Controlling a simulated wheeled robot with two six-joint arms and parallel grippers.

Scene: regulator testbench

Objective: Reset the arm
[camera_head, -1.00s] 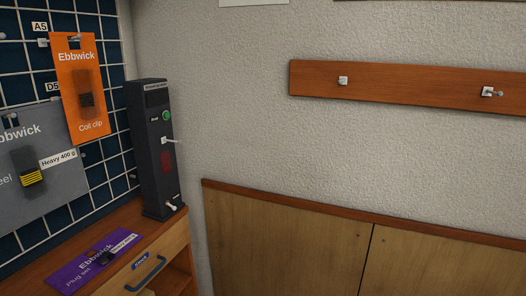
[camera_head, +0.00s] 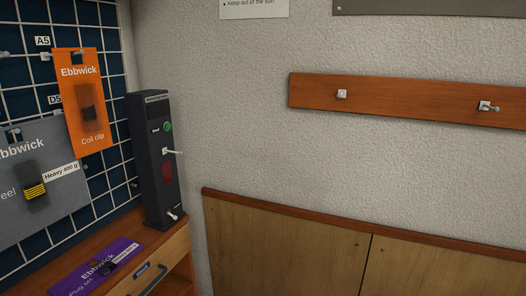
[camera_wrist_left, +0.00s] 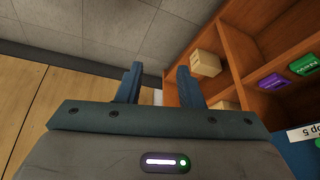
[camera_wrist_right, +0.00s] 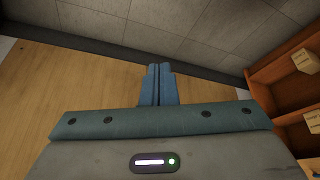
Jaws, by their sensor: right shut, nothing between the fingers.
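My left gripper (camera_wrist_left: 158,85) shows in the left wrist view with its two blue fingers apart and nothing between them. My right gripper (camera_wrist_right: 157,84) shows in the right wrist view with its fingers together and nothing held. Neither gripper shows in the head view.
A dark upright tester (camera_head: 156,160) stands on a wooden cabinet, with a purple pack (camera_head: 96,267) in front. An orange pack (camera_head: 82,100) and a grey pack (camera_head: 40,180) hang on the grid. A hook rail (camera_head: 410,101) is on the wall. Boxes (camera_wrist_left: 205,64) sit on the shelf.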

